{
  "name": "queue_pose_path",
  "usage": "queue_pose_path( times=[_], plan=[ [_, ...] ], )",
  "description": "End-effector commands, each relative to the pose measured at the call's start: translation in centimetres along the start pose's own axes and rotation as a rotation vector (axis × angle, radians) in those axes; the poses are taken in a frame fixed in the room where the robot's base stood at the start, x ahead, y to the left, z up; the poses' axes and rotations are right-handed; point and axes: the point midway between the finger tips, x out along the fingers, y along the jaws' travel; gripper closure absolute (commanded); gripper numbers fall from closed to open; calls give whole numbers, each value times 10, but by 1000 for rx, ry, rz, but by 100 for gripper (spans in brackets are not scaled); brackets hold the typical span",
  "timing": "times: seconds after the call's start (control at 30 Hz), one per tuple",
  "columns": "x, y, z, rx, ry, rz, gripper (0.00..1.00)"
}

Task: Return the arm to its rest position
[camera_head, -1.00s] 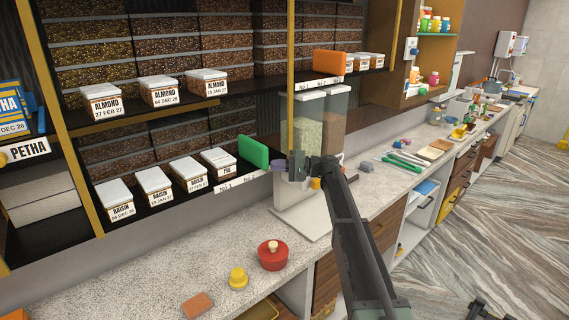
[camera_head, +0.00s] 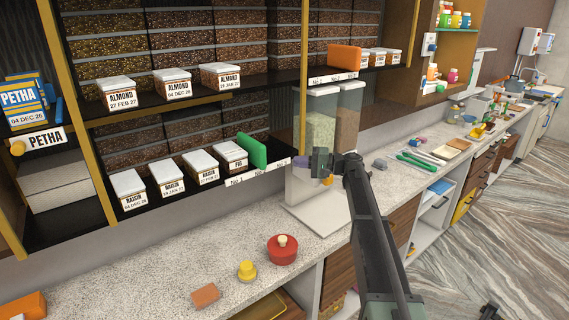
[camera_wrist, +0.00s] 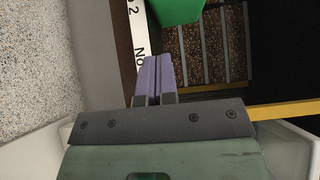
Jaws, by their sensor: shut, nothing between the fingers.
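My arm reaches up from the lower right of the head view, over the front of the counter (camera_head: 125,285). My gripper (camera_wrist: 155,62) shows in the wrist view with its two purple fingers together and nothing between them. In the wrist view the fingers point toward the shelf edge with a white number label (camera_wrist: 138,28) and a green block (camera_wrist: 178,10). I cannot tell how far apart they are.
Dispenser bins (camera_head: 320,118) stand behind my gripper. A red lidded pot (camera_head: 283,252), a yellow weight-like piece (camera_head: 246,271) and a brown block (camera_head: 205,294) lie on the counter.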

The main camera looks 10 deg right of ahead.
Motion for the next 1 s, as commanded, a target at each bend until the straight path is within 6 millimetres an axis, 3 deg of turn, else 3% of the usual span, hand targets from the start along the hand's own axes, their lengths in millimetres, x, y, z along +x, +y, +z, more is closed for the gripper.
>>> queue_pose_path(
  times=[0.1, 0.2, 0.43, 0.53, 0.57, 0.67, 0.8, 0.9, 1.0],
  plan=[
    [-30, 0, 0, 0, 2, 0, 100],
    [-48, 0, 0, 0, 0, 0, 100],
    [-57, 2, 1, 0, -1, 9, 100],
    [-58, 20, 11, 3, 2, 120, 100],
    [-59, 32, 24, 4, 3, 186, 100],
    [-62, 85, 90, 6, -7, 477, 100],
    [-75, 163, 213, -24, -63, 958, 100],
    [-96, 201, 298, -78, -111, 1275, 100],
    [-114, 221, 362, -144, -154, 1500, 100]
  ],
)
